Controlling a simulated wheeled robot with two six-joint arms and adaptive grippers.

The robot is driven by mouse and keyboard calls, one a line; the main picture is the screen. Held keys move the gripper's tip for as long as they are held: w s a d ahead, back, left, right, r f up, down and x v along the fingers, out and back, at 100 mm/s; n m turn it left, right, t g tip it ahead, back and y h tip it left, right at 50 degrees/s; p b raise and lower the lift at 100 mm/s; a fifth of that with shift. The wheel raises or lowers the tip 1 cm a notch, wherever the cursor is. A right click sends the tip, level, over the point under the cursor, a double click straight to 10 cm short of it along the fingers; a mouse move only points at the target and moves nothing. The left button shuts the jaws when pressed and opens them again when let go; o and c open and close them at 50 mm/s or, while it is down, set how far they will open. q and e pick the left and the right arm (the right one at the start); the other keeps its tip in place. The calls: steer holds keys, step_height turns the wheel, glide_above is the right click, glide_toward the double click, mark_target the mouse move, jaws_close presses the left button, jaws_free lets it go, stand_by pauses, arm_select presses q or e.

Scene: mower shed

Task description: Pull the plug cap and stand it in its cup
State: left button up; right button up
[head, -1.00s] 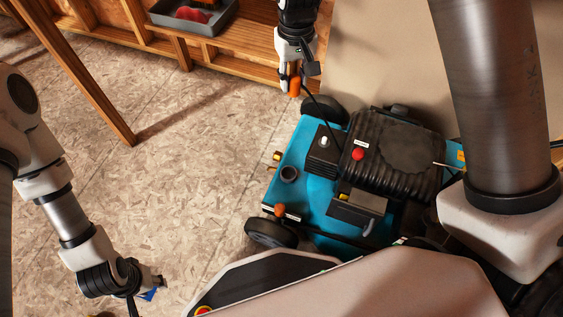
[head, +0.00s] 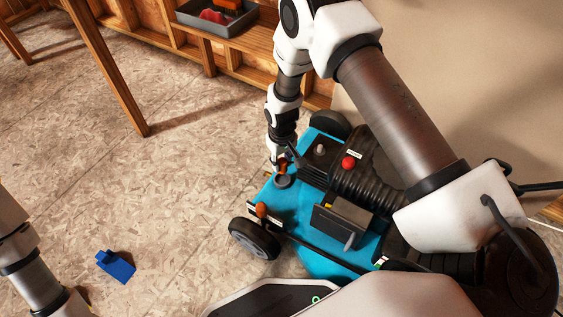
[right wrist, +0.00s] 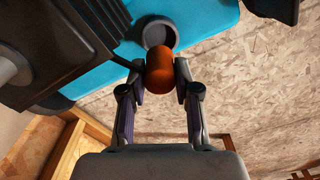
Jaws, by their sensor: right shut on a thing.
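My right gripper (head: 281,160) is shut on the orange plug cap (head: 284,168), low over the blue mower's deck. In the right wrist view the cap (right wrist: 160,78) sits between the two fingers. The dark round cup (head: 284,182) is on the deck just below the cap in the head view. In the right wrist view the open cup (right wrist: 159,30) shows just beyond the cap, which covers part of its rim. I cannot tell whether cap and cup touch. The bare grey plug (head: 320,149) stands on the black engine block. My left gripper is out of view.
The blue mower (head: 309,216) carries a red knob (head: 348,162), an orange knob (head: 261,209) and a black box (head: 342,218) close by. A blue block (head: 116,265) lies on the floor. A grey tray (head: 217,20) sits on the wooden shelf.

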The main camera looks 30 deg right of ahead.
steer(key=shift+r+p, duration=0.15)
steer(key=shift+p, duration=0.2)
steer(key=shift+f+b, duration=1.7)
steer(key=shift+f, duration=1.75)
steer(key=o, duration=1)
